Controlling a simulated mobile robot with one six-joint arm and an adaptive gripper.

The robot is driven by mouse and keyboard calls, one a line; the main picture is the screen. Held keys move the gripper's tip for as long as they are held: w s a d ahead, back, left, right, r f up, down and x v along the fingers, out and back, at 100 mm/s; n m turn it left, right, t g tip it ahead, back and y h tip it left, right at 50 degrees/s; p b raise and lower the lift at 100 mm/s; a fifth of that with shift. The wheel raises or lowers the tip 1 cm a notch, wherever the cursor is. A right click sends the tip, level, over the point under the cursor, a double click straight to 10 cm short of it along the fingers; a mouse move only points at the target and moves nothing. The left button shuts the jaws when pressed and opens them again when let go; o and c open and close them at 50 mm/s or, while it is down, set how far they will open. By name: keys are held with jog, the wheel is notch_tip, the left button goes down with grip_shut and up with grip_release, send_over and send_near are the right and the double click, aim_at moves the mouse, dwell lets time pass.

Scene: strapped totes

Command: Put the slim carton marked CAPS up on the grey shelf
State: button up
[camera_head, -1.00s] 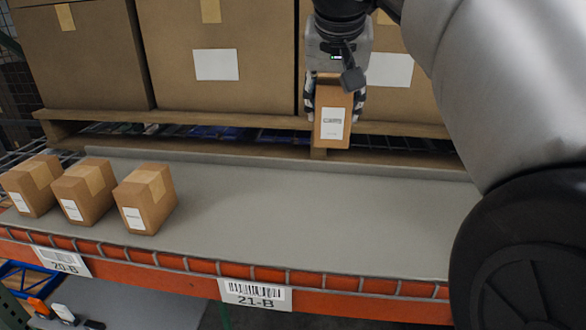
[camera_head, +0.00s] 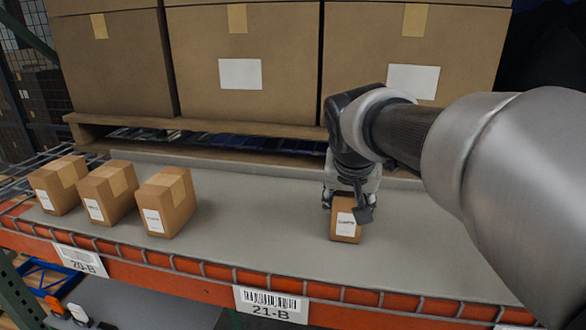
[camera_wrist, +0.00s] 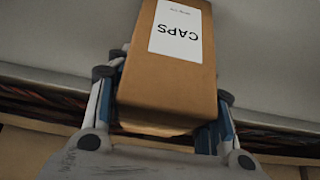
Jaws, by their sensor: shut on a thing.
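The slim carton marked CAPS (camera_head: 345,229) is brown with a white label and stands upright at the grey shelf (camera_head: 270,235), right of its middle. I cannot tell whether its base touches the shelf surface. My gripper (camera_head: 350,198) comes down from above and is shut on the carton's upper part. In the wrist view, the carton (camera_wrist: 165,85) fills the middle between both fingers of my gripper (camera_wrist: 165,125), with its CAPS label showing.
Three small brown cartons (camera_head: 167,202) stand in a row at the shelf's left. Large boxes (camera_head: 240,60) on a wooden pallet (camera_head: 230,152) stand behind. An orange front beam (camera_head: 200,276) carries tags. The shelf between the row and my gripper is clear.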

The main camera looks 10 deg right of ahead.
jog(key=shift+f, duration=0.1)
jog(key=o, duration=1.3)
jog(key=shift+r, duration=0.2)
jog(key=b+v, duration=0.1)
jog(key=v, duration=1)
jog(key=s+f+n, duration=0.1)
jog(key=s+f, duration=0.5)
jog(key=s, duration=0.1)
jog(key=s+f+n+g+y, duration=0.1)
jog(key=s+f, duration=0.6)
jog(key=s+f+n+y, duration=0.1)
jog(key=s+f, duration=0.6)
jog(key=shift+s+a+f+n+g, duration=0.25)
jog(key=shift+s+a+n+g, duration=0.05)
jog(key=shift+s+a, duration=0.05)
